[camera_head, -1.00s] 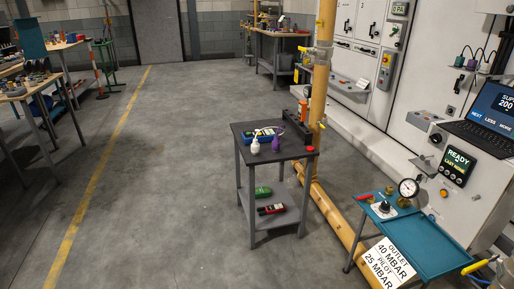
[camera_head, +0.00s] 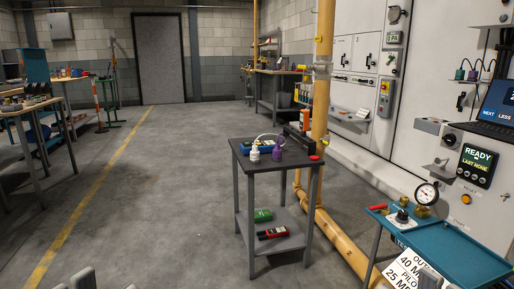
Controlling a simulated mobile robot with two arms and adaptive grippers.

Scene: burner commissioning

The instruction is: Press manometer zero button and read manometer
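A small cart (camera_head: 240,160) stands ahead. On its top a blue device (camera_head: 262,146) lies behind a white bottle (camera_head: 254,153) and a purple bottle (camera_head: 277,153); I cannot tell whether it is the manometer, and no zero button or reading is legible. A green case (camera_head: 263,215) and a red-and-black handheld device (camera_head: 273,233) lie on the lower shelf. A round dial gauge (camera_head: 426,193) stands at the teal tray; its reading is too small.
A teal tray table (camera_head: 462,256) is at the lower right, with a pressure sign (camera_head: 408,268) on its front. A yellow pipe (camera_head: 322,90) rises behind the cart. Control cabinets (camera_head: 425,90) line the right. The floor left of the cart is clear.

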